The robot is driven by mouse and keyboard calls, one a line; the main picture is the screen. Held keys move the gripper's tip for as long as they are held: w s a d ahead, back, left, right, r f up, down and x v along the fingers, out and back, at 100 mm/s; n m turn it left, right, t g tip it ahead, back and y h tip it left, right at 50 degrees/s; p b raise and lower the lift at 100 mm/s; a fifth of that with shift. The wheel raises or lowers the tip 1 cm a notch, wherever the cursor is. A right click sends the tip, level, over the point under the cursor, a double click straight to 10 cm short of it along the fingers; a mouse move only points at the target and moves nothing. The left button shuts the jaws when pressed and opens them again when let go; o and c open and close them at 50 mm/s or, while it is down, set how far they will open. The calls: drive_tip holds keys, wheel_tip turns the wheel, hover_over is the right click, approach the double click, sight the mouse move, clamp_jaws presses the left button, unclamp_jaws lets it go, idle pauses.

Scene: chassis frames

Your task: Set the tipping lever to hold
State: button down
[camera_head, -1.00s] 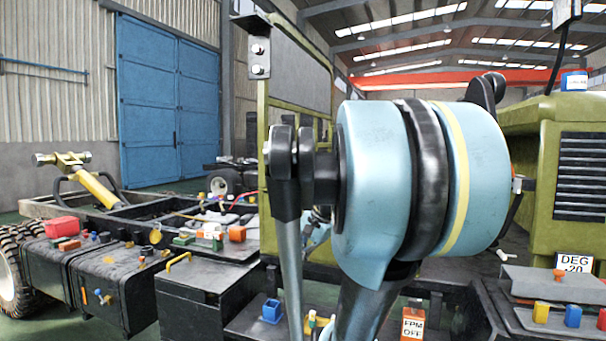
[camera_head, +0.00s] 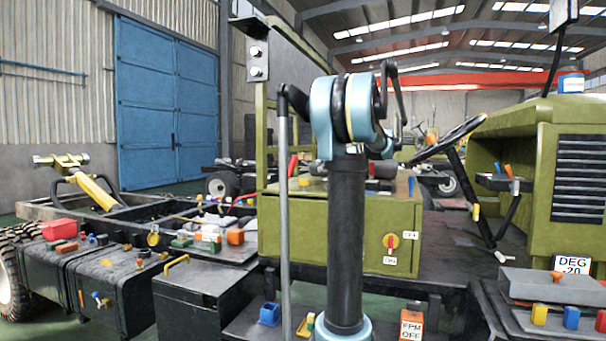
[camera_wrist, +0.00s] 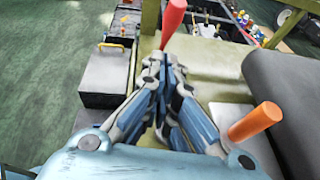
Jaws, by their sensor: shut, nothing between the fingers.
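In the wrist view, my gripper (camera_wrist: 162,62) is shut and empty, its fingertips close together. A lever with a red handle (camera_wrist: 174,20) stands just past the fingertips; I cannot tell if they touch it. A lever with an orange handle (camera_wrist: 256,122) leans at the right of my gripper, beside a dark seat cushion (camera_wrist: 285,85). In the head view, the red handle (camera_head: 292,165) shows above the olive box, left of my arm. My gripper cannot be made out there. No hold mark is legible, and I cannot tell which lever is the tipping one.
A steering wheel (camera_head: 450,138) is at the right. Black boxes (camera_head: 112,280) with small parts line the left. An olive frame post stands near my arm.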

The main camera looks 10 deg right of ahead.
approach(290, 172)
drive_tip(key=w+a+f, duration=0.2)
drive_tip(key=w, duration=0.1)
drive_tip(key=shift+a, duration=0.1)
idle(0.5)
